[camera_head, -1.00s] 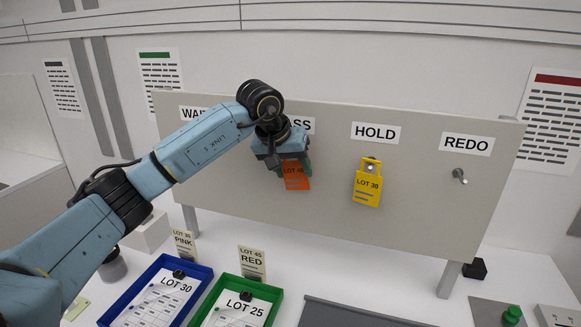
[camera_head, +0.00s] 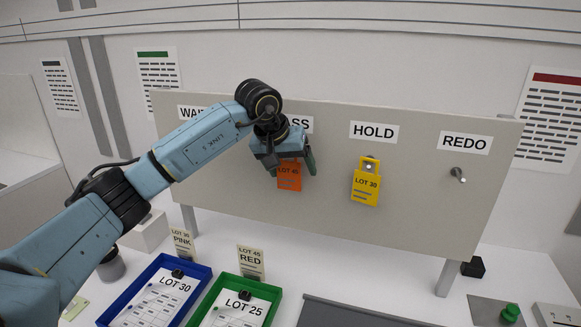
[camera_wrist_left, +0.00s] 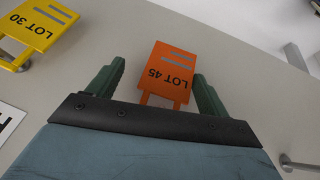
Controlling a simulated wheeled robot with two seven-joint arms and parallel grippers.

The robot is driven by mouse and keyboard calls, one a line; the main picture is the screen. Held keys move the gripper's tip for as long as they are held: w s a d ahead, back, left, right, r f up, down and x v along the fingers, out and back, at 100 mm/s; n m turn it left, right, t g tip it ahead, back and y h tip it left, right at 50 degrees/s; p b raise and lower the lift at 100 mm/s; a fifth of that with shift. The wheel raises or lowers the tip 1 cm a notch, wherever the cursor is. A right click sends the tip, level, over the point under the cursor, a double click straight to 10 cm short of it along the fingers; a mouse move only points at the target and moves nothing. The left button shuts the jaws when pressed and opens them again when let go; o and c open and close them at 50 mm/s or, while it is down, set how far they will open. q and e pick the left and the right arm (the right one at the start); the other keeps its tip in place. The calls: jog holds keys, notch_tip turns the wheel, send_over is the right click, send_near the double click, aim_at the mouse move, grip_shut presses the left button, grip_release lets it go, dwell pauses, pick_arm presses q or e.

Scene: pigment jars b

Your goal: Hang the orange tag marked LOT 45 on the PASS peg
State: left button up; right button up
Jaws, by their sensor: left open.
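The orange tag marked LOT 45 (camera_head: 289,176) hangs against the board just below the PASS label (camera_head: 298,124), which my left arm partly covers. Its peg is hidden behind my gripper. My left gripper (camera_head: 286,170) is open in front of the board, with a finger on each side of the tag. In the left wrist view the orange tag (camera_wrist_left: 170,72) lies between the two spread green fingers (camera_wrist_left: 158,88), with a gap on each side. My right gripper is in no view.
A yellow LOT 30 tag (camera_head: 366,184) hangs on the HOLD peg. The REDO peg (camera_head: 458,175) is bare. Blue (camera_head: 107,316) and green (camera_head: 197,316) trays with lot sheets stand below on the white table, with small PINK and RED cards behind them.

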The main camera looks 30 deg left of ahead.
pick_arm(q)
jog(key=shift+r, duration=0.1)
jog(key=b+v, duration=0.1)
jog(key=v, duration=1.2)
jog(key=shift+b, duration=0.35)
jog(key=shift+s, duration=0.1)
